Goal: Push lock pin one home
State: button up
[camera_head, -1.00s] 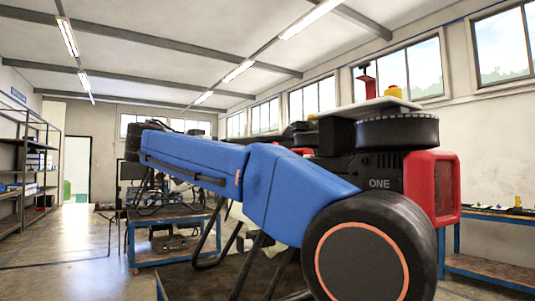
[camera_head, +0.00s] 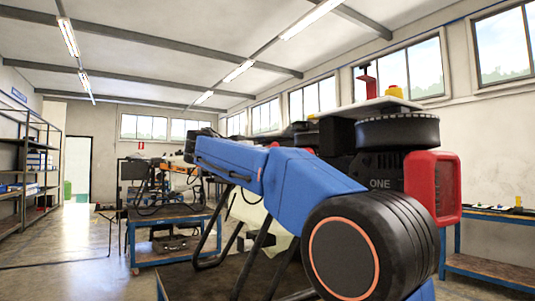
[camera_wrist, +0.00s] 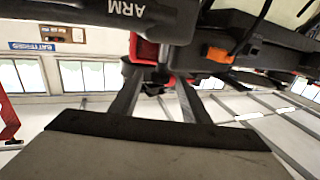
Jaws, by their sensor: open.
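In the wrist view the dark drone (camera_wrist: 75,12) fills the top, with a part lettered ARM. A red piece (camera_wrist: 144,49) shows under the lettered part, and an orange piece (camera_wrist: 217,55) sits to its right. I cannot tell which of these, if either, is lock pin one. My gripper (camera_wrist: 160,85) is open, its two grey fingers apart and reaching towards the red piece; contact cannot be told. In the head view the drone (camera_head: 178,168), with an orange part, is on a bench beyond my blue arm. My gripper is hidden there.
The blue-framed bench (camera_head: 165,213) stands at centre left with a dark item on its lower shelf. Shelving (camera_head: 25,165) lines the left wall, and another bench (camera_head: 490,212) with small items stands at right. The floor (camera_head: 75,235) at left is open.

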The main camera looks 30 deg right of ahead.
jog(key=shift+x, duration=1.2)
grip_shut()
jog(key=shift+f, duration=1.55)
grip_release()
jog(key=v, duration=1.7)
jog(key=shift+a, duration=0.2)
jog(key=shift+r, duration=0.1)
